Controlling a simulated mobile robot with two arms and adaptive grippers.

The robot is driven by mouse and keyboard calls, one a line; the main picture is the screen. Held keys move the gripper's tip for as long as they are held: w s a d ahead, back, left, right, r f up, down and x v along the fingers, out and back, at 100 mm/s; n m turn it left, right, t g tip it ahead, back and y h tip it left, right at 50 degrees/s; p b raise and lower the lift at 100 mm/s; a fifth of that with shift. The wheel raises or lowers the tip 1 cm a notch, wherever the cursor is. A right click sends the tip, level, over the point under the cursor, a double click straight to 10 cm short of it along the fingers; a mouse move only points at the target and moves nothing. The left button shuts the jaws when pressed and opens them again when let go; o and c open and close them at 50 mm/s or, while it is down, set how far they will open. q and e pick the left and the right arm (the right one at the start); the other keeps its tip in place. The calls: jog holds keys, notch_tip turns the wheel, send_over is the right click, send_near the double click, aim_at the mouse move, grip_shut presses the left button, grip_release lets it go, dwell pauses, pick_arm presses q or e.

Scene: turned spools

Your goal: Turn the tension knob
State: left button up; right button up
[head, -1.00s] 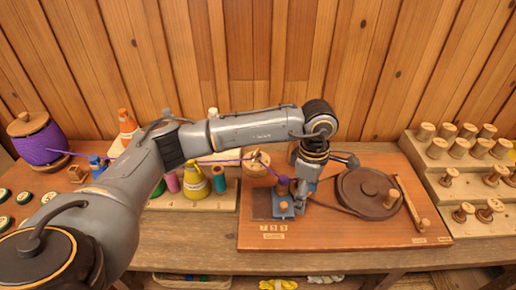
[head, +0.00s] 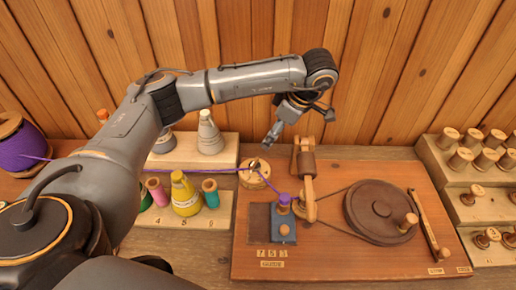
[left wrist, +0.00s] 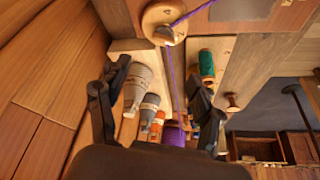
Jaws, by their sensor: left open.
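A round wooden knob (head: 255,174) with a small dark pointer on top stands at the back left of the orange winding board (head: 330,258); I take it to be the tension knob. Purple thread runs past it to a purple ball (head: 284,198) on a blue block (head: 283,226). My left gripper (head: 272,136) is raised above and behind the knob, open and empty, apart from it. In the left wrist view the knob (left wrist: 160,17) is at the top, beyond the open fingers (left wrist: 160,75). My right gripper is not in view.
A wooden upright (head: 305,165) and a large brown wheel (head: 380,212) with a belt stand on the board. A stepped rack of pegs (head: 465,200) is at right. Left of the board are a yellow cone (head: 185,196) and a grey cone (head: 209,135).

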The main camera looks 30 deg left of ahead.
pick_arm(q)
jog(key=f, duration=0.1)
jog(key=p, duration=0.2)
send_over(254, 161)
jog(key=d, duration=0.2)
notch_tip(254, 161, down, 7)
jog(key=shift+d+f, duration=0.1)
jog(key=shift+d, duration=0.05)
jog(key=x, duration=0.3)
jog(key=shift+w+f, duration=0.1)
jog(key=shift+f, duration=0.1)
jog(key=shift+f+p, duration=0.3)
jog(key=shift+f, duration=0.1)
jog(key=shift+a, duration=0.25)
jog(key=c, duration=1.1)
jog(key=shift+c, duration=0.2)
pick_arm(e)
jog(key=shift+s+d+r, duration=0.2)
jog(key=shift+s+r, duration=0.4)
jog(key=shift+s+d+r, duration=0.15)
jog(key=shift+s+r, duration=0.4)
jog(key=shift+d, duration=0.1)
